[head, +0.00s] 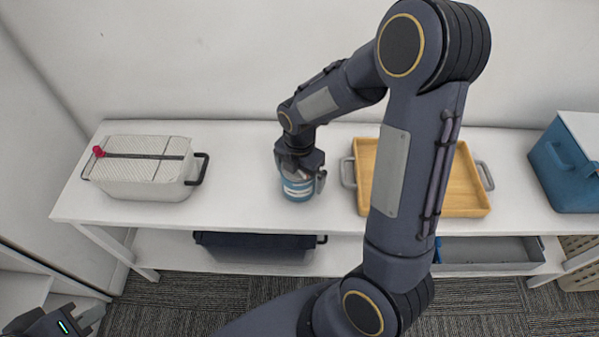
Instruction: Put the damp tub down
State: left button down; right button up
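The tub (298,190) is a small round container with a blue and white band. It is upright at the middle of the white table's top (235,195). The gripper covers the tub's upper part. I cannot tell whether the tub's base touches the table or is slightly above it.
Left of the tub is a pale lidded box (145,180) with black handles. Right is a wooden tray (460,195) with grey handles, partly behind my arm. A blue bin (565,165) stands at the far right. Dark (255,243) and grey (485,250) containers sit below. White tabletop around the tub is clear.

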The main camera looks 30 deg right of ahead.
jog(key=shift+r, duration=0.3)
notch_tip(320, 180, up, 10)
jog(key=shift+r+p, duration=0.25)
jog(key=shift+p, duration=0.9)
jog(key=shift+r, duration=0.65)
jog(key=s+a+r+m+t+y, duration=0.2)
jog(key=s+m, duration=0.6)
jog(key=m, duration=0.4)
jog(key=s+a+r+m+t+y, duration=0.1)
jog(key=s+a+r+m+t, duration=0.1)
jog(key=s+m, duration=0.7)
jog(key=r+m+t, duration=0.1)
jog(key=r+m, duration=0.1)
jog(key=m, duration=0.1)
jog(key=shift+a+m+t+y, duration=0.15)
jog(key=shift+m+t+y, duration=0.15)
jog(key=shift+m+y, duration=0.1)
